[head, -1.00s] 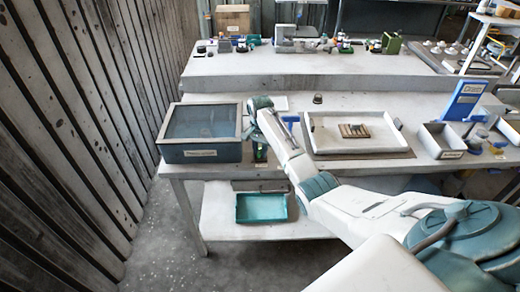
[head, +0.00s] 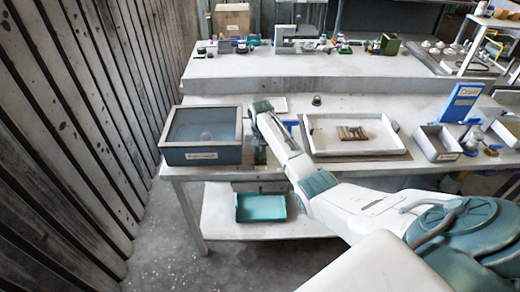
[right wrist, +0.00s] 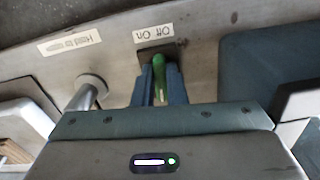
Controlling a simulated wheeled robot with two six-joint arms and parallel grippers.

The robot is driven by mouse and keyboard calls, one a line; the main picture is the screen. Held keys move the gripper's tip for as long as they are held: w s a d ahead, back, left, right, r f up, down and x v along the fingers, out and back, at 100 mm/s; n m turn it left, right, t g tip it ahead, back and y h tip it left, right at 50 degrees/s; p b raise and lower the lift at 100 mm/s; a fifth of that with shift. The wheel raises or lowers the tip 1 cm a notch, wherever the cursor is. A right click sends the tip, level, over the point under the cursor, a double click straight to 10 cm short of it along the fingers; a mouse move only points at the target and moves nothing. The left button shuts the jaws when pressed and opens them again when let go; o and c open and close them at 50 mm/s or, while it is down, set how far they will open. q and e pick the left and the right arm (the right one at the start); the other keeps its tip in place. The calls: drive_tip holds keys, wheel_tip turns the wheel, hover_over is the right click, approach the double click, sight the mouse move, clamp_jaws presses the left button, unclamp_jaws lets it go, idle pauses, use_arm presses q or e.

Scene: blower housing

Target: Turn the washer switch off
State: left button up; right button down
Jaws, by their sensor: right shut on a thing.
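The washer (head: 203,155) is a blue-grey box with a clear lid and a label on its front, at the left end of the bench. In the right wrist view the green switch (right wrist: 159,68) sits on a dark plate on the bench's front edge, beside an upside-down "Off On" label (right wrist: 154,33). My right gripper (right wrist: 160,85) has its blue fingers on both sides of the switch and is shut on it. In the head view my right gripper (head: 260,153) is at the bench edge just right of the washer, and the switch is hidden there. My left gripper is not in view.
A round metal knob (right wrist: 90,88) stands beside the switch, near a second label (right wrist: 69,43). A white tray (head: 318,147) with a brown item lies right of my arm. A grey bin (head: 440,146) stands further right. A teal tray (head: 262,208) is on the lower shelf.

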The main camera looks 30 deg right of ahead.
drive_tip(key=n, duration=0.1)
drive_tip(key=n+p, duration=0.1)
drive_tip(key=n, duration=0.1)
drive_tip(key=shift+d+r+n, duration=0.15)
drive_tip(key=shift+n, duration=0.15)
drive_tip(key=shift+d+n+p, duration=0.15)
drive_tip(key=shift+n+p, duration=0.5)
drive_tip(key=shift+n, duration=1.15)
drive_tip(key=c, duration=1.5)
unclamp_jaws()
drive_tip(key=shift+o, duration=0.2)
wheel_tip(320, 180, up, 11)
drive_tip(key=b, duration=0.3)
drive_tip(key=shift+f, duration=0.2)
